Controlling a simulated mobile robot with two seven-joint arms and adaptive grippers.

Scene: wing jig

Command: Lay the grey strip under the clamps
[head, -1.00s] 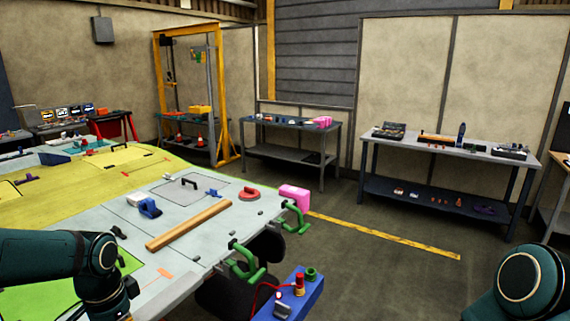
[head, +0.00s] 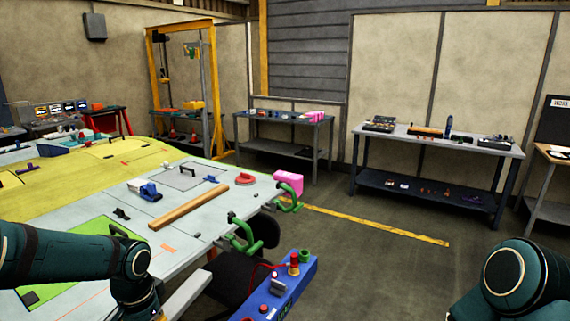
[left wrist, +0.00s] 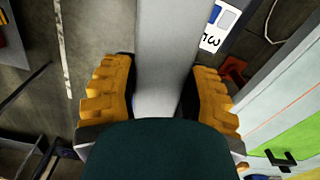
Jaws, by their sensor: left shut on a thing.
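My left gripper (left wrist: 157,97) is shut on a light grey strip (left wrist: 165,40), whose flat length runs away between the two orange fingers in the left wrist view. In the head view part of the strip (head: 188,297) shows at the bottom, beside my left forearm and off the wing panel's near edge. The left fingers are out of the head view. Two green clamps, one nearer (head: 243,236) and one farther (head: 289,200), sit on the panel's right edge, apart from the strip. My right gripper is out of view; only part of that arm shows.
The pale wing panel (head: 195,232) carries a wooden bar (head: 188,207), a blue tool (head: 149,191) and a red disc (head: 245,179). A blue box (head: 262,297) with red buttons stands close to the nearer clamp. A pink block (head: 288,181) is by the farther clamp. Floor to the right is open.

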